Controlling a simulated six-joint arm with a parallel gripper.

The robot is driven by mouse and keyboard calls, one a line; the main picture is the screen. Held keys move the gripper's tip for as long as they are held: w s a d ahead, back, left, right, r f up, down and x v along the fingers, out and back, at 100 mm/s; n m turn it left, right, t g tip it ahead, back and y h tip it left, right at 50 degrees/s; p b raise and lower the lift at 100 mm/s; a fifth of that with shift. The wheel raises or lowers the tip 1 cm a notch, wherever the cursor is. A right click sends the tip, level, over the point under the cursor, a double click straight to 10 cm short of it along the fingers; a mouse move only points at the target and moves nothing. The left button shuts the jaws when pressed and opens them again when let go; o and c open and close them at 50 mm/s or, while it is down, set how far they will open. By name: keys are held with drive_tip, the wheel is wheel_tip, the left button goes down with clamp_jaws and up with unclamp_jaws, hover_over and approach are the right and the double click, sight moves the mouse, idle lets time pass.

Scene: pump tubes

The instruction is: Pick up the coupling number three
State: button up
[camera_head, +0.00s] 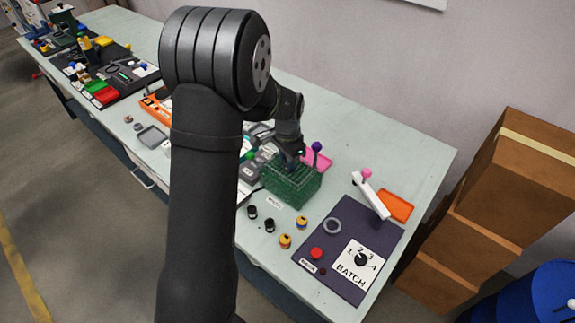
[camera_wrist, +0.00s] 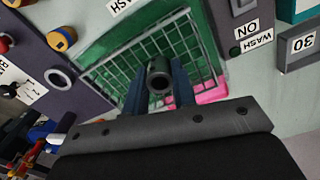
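My gripper (camera_wrist: 159,92) is over the green wire rack (camera_wrist: 110,58) in the wrist view. Its two blue fingers stand on either side of a dark, hollow, round-ended piece (camera_wrist: 159,66); I cannot tell whether they press on it. In the head view my gripper (camera_head: 291,163) is low at the back of the rack (camera_head: 290,188). Two black couplings (camera_head: 252,212) (camera_head: 269,225) and two yellow-orange couplings (camera_head: 285,241) (camera_head: 302,222) stand on the table in front of the rack. I cannot read which coupling is number three.
A dark batch panel (camera_head: 340,222) with a dial, red button and grey ring (camera_head: 332,226) lies right of the couplings. A pink tray (camera_head: 318,160) is behind the rack, beside a purple ball (camera_head: 317,146). An orange tray (camera_head: 395,206) is at right. Table between couplings and panel is clear.

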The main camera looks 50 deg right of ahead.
clamp_jaws()
drive_tip(key=shift+r, duration=0.15)
